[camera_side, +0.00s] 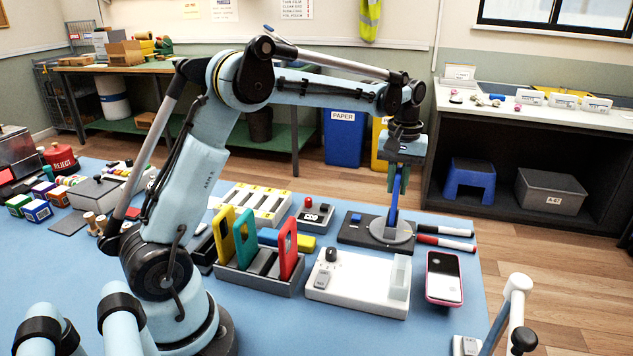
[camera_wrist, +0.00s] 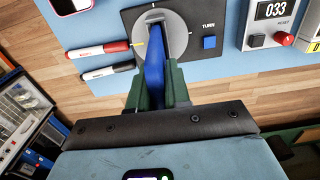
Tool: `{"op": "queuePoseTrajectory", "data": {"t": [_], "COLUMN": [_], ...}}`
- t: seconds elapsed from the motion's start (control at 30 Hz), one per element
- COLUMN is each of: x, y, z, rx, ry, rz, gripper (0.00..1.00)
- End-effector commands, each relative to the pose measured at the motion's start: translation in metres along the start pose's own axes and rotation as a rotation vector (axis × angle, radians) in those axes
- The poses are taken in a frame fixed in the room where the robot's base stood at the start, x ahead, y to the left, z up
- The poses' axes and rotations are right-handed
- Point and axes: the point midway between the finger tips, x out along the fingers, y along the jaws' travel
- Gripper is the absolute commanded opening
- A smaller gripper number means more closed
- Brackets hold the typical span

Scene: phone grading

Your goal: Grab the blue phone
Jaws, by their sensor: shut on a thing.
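The blue phone (camera_side: 394,203) stands on edge at the grey round disc (camera_side: 391,236) of a dark turn unit. My gripper (camera_side: 400,172) is above the disc, pointing down, and is shut on the phone's upper part. In the wrist view, the blue phone (camera_wrist: 154,74) is a narrow blue strip between the two dark green fingers of my gripper (camera_wrist: 155,92). Its lower end meets the disc (camera_wrist: 176,35) in the picture. I cannot tell whether it rests in the disc's holder or hangs just clear of it.
A white unit (camera_side: 350,285) stands in front of the disc. A pink-edged phone (camera_side: 443,278) lies at the right. Red and black markers (camera_side: 446,243) lie beside the turn unit.

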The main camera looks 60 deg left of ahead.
Motion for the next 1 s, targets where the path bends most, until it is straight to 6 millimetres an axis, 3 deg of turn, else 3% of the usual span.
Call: {"op": "queuePoseTrajectory", "data": {"t": [0.6,1.0], "x": [-0.026,-0.027], "y": [0.0,0.0], "z": [0.0,0.0], "rx": [0.0,0.0], "ry": [0.0,0.0], "rz": [0.0,0.0], "gripper": [0.0,0.0]}}
